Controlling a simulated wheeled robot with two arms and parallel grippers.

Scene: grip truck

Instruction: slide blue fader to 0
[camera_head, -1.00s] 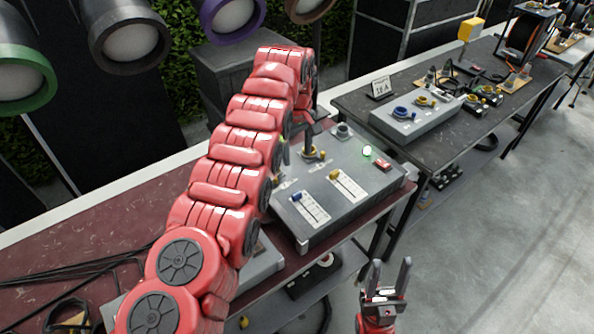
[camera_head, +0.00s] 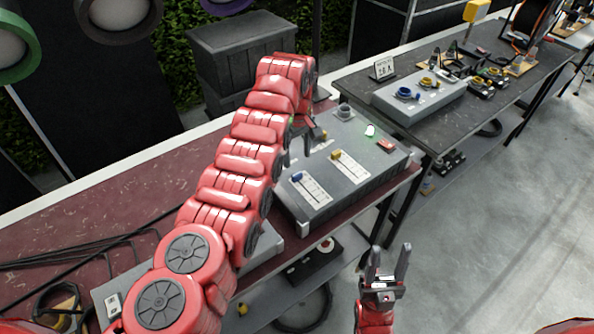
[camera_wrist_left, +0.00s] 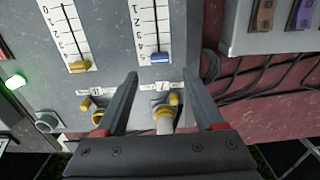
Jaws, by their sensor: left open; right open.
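The blue fader (camera_head: 298,177) sits at the back end of its white scale strip on the grey control box (camera_head: 355,198). In the left wrist view the blue fader (camera_wrist_left: 160,58) is at the lower end of its numbered slot, beyond and between my finger tips. My left gripper (camera_head: 314,140) is over the back of the box; in the wrist view the left gripper (camera_wrist_left: 160,82) is open, empty and apart from the fader. My right gripper (camera_head: 390,255) is open and empty in front of the table, above the floor.
A yellow fader (camera_head: 335,155) is on a second strip beside the blue one. Yellow-ringed connectors (camera_wrist_left: 164,115) lie under my left fingers. A green light (camera_head: 370,130) and red switch (camera_head: 386,145) are on the box. Cables (camera_head: 90,255) lie on the red table.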

